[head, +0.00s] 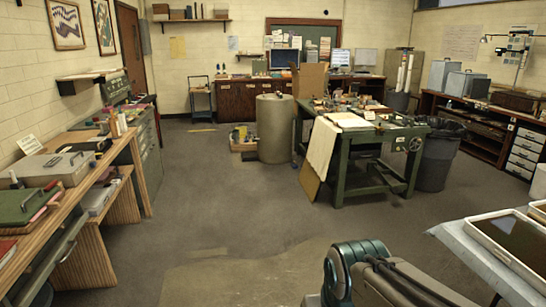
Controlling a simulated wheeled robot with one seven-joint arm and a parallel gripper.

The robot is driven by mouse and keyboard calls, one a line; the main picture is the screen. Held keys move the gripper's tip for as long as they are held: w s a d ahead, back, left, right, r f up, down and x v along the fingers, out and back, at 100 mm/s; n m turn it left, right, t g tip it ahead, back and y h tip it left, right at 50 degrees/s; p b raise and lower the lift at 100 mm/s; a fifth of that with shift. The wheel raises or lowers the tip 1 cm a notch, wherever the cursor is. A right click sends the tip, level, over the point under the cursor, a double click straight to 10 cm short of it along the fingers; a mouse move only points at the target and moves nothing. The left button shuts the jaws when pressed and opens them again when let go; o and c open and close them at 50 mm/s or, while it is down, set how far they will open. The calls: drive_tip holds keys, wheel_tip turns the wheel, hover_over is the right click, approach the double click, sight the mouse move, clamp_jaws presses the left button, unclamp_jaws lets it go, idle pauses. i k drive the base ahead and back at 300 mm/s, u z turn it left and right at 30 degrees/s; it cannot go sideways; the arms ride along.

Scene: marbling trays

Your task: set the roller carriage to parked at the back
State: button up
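I cannot make out a roller carriage for certain in the head view. A green metal-framed table (345,158) stands in the middle of the room, with a pale cloth (321,148) hanging over its front left corner. A round handwheel (416,144) shows on its right side. Small items crowd its top, too small to tell apart. Part of my own arm shows at the bottom right; my gripper is not in view.
A pale table (465,255) with dark-filled marbling trays (500,262) stands at lower right. A wooden bench (75,212) runs along the left. A grey drum (276,130) and a black bin (437,165) flank the green table. The floor (215,215) between is clear.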

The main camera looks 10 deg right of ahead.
sight(404, 121)
drive_tip(key=z, duration=0.25)
drive_tip(key=i, duration=1.55)
drive_tip(key=z, duration=0.65)
drive_tip(key=i, duration=1.75)
drive_tip(key=z, duration=0.35)
drive_tip(key=i, duration=1.35)
drive_tip(key=u, duration=0.3)
drive_tip(key=i, duration=1.4)
drive_tip(key=z, duration=0.95)
drive_tip(key=i, duration=0.7)
drive_tip(key=z, duration=0.35)
